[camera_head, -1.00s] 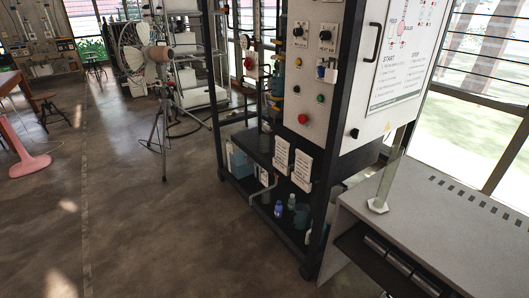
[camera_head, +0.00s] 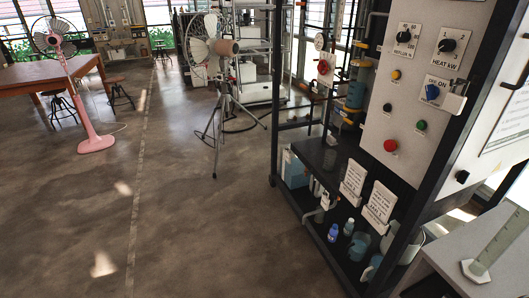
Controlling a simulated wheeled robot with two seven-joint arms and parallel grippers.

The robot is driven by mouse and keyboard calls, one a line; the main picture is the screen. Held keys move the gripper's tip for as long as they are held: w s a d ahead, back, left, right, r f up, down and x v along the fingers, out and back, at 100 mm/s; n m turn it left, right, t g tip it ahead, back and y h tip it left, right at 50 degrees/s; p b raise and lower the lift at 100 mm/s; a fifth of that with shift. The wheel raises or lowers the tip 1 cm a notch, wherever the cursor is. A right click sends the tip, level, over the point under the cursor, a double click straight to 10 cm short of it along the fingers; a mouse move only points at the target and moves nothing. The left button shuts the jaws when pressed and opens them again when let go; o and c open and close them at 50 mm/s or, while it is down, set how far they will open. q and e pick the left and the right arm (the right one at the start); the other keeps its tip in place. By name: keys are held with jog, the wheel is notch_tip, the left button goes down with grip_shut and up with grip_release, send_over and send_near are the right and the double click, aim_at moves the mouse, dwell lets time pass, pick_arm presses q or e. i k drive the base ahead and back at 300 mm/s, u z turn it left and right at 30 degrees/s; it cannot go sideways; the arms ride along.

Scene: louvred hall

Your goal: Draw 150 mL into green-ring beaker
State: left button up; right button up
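No beaker with a green ring can be made out. A clear measuring cylinder (camera_head: 494,246) with a hexagonal foot stands on the grey bench top at the lower right. On the rack's lower shelf are a small blue bottle (camera_head: 333,232), a pale bottle (camera_head: 348,227) and a blue-grey vessel (camera_head: 358,246); any ring on them is too small to tell. Two white printed cards (camera_head: 380,206) hang in front of the rack's middle shelf. Neither of my grippers is in view.
The black-framed rack (camera_head: 315,228) carries a control panel (camera_head: 418,95) with knobs and a red button (camera_head: 390,145). A tripod fan (camera_head: 216,60), a pink pedestal fan (camera_head: 90,135) and a wooden table (camera_head: 40,75) stand farther back. The floor (camera_head: 190,220) at left and middle is clear.

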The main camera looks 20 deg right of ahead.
aim_at(330, 156)
jog(key=u, duration=0.5)
jog(key=i, duration=1.95)
jog(key=z, duration=1.25)
jog(key=i, duration=0.5)
jog(key=z, duration=0.4)
